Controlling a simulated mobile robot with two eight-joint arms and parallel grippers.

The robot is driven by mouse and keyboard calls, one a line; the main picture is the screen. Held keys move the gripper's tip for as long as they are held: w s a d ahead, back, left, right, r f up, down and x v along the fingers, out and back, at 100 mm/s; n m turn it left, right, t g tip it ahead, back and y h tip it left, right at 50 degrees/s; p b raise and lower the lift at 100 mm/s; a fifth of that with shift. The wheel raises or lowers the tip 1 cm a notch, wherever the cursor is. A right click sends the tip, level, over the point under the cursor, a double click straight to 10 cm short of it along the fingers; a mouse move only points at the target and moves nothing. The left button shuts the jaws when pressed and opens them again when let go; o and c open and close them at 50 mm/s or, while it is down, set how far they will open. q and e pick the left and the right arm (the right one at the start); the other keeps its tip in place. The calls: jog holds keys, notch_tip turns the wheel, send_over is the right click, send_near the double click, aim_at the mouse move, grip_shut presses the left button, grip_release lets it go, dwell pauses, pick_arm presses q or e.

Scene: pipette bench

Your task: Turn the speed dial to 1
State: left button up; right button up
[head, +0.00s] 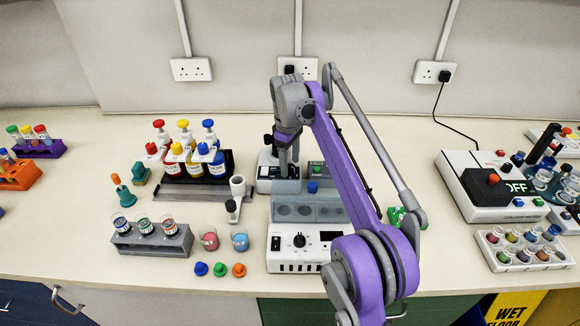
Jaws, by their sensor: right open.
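A white device (285,260) stands at the front middle of the bench, with a black round dial (300,241) and a dark display on its front panel. Another white machine (462,177) at the right has a display reading OFF and small knobs. I cannot tell for sure which control is the speed dial, and I cannot read any scale marks. My right gripper (288,165) points down behind the front device, above its grey-blue block (300,208). It is open, with nothing seen between its fingers, and is apart from the black dial. My left gripper is not in view.
A bottle rack (222,178) with coloured-top bottles stands left of my right gripper. A grey tube rack (152,240), two small cups and several coloured caps lie at the front left. My right arm covers part of the bench right of the front device.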

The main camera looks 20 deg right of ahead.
jog(key=shift+w+f, duration=0.1)
jog(key=shift+f, duration=0.3)
grip_shut()
